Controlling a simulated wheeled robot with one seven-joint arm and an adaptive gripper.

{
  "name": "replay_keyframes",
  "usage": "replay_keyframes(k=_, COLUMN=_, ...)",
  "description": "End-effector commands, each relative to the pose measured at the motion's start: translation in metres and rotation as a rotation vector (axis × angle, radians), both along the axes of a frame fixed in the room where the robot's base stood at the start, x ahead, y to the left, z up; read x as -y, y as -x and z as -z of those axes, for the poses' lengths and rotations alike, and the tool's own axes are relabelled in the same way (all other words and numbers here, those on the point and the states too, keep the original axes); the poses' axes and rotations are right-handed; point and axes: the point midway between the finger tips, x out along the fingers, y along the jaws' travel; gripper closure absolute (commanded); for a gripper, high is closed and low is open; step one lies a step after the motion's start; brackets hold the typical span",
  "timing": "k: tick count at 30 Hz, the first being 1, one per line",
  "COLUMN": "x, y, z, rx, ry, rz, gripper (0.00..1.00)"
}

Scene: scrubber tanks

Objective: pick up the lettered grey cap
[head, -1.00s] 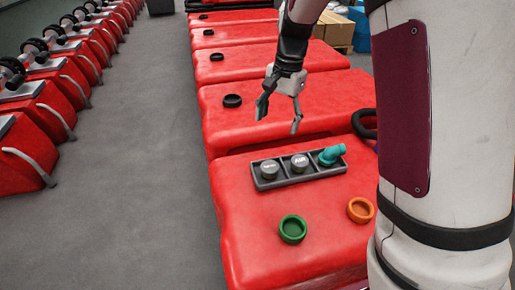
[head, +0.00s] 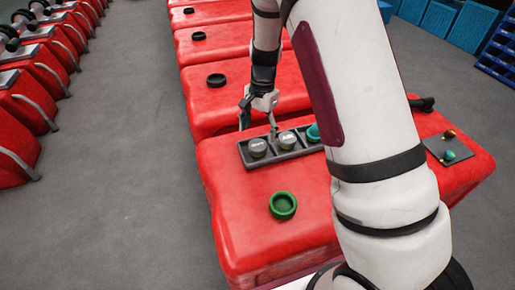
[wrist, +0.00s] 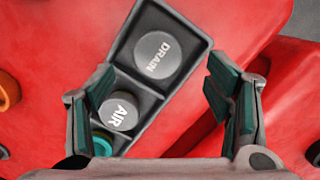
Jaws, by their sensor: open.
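Two round grey lettered caps sit in a dark grey compartment tray (wrist: 200,36) on the red tank's top. The DRAIN cap (wrist: 157,55) is in one end compartment; in the head view it is the left cap (head: 257,147). The AIR cap (wrist: 118,111) is in the middle compartment, also seen in the head view (head: 287,139). A teal piece (head: 314,132) is in the other end, partly hidden by my arm. My gripper (head: 259,127) is open and empty over the tray's far side. In the wrist view its left finger partly overlaps the AIR cap's edge.
A green ring (head: 283,205) lies on the red top in front of the tray. An orange ring (wrist: 8,92) shows at the wrist view's left edge. A dark plate (head: 450,148) with small pieces is at right. Grey floor lies left.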

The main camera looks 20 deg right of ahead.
Motion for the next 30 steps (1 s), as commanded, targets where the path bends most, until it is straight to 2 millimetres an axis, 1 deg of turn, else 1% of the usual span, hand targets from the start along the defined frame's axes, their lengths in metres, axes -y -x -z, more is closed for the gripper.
replay_keyframes(k=6, x=-0.001, y=0.005, z=0.032, rx=-0.004, ry=0.0, rz=0.001, gripper=0.28)
replay_keyframes(k=9, x=-0.002, y=0.005, z=0.042, rx=-0.003, ry=0.001, rz=0.0, gripper=0.28)
replay_keyframes(k=12, x=-0.002, y=0.005, z=0.046, rx=-0.001, ry=0.001, rz=0.0, gripper=0.28)
replay_keyframes(k=18, x=-0.002, y=0.005, z=0.047, rx=0.0, ry=0.001, rz=0.0, gripper=0.28)
replay_keyframes(k=19, x=-0.002, y=0.005, z=0.047, rx=0.0, ry=0.001, rz=0.0, gripper=0.32)
replay_keyframes(k=20, x=-0.002, y=0.005, z=0.047, rx=0.0, ry=0.001, rz=0.0, gripper=0.39)
replay_keyframes(k=21, x=-0.002, y=0.005, z=0.046, rx=0.0, ry=0.001, rz=-0.001, gripper=0.48)
replay_keyframes(k=23, x=-0.002, y=0.005, z=0.046, rx=0.0, ry=0.001, rz=-0.001, gripper=0.62)
replay_keyframes(k=24, x=-0.002, y=0.005, z=0.046, rx=0.0, ry=0.001, rz=-0.001, gripper=0.7)
replay_keyframes(k=30, x=-0.002, y=0.005, z=0.046, rx=0.0, ry=0.001, rz=-0.001, gripper=0.71)
